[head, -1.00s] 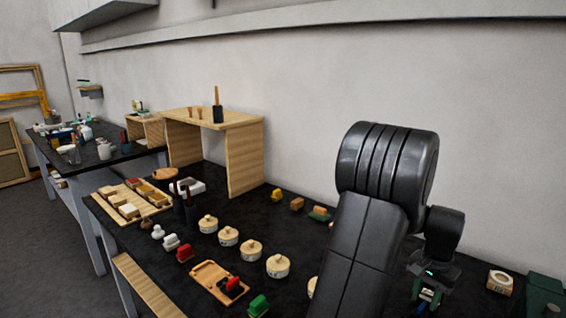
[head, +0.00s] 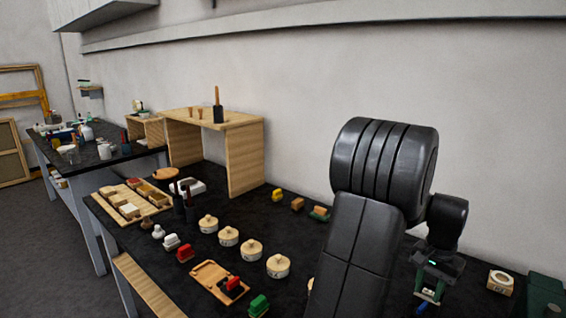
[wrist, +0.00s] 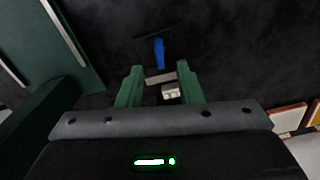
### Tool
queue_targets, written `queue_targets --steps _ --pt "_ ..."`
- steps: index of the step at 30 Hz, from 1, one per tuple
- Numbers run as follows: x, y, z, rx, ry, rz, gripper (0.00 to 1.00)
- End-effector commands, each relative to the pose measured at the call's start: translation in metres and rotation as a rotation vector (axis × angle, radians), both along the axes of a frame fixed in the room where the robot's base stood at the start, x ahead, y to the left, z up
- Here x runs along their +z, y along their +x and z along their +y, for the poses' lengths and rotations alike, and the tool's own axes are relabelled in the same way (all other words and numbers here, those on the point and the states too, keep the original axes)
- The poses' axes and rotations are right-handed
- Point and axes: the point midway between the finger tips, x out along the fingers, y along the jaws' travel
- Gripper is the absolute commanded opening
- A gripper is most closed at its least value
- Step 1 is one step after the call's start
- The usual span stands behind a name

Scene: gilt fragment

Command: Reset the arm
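My gripper (head: 429,290) hangs over the right part of the dark bench. It also shows in the wrist view (wrist: 160,92), with its two green fingers apart. A blue-handled item (wrist: 158,52) lies beyond the fingertips on a dark square. A grey bar and a small pale block (wrist: 171,91) show in the gap between the fingers. I see no clear grip on either, and their exact distance from the fingers is hard to judge. In the head view a bit of blue shows just below the fingers.
Several lidded round pots (head: 278,265), a wooden tray (head: 216,280) and a green block (head: 258,305) are to the left. The wall is behind the bench.

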Motion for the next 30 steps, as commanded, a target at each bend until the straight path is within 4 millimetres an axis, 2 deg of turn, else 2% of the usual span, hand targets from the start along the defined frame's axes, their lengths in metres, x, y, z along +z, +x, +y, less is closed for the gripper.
queue_targets --steps 1,13,30 --pt "0.011 0.001 0.0 0.0 -0.003 -0.004 0.33" --pt "0.092 0.0 0.0 0.0 -0.004 -0.005 0.33" --pt "-0.026 -0.001 0.001 0.0 0.003 0.004 0.33"
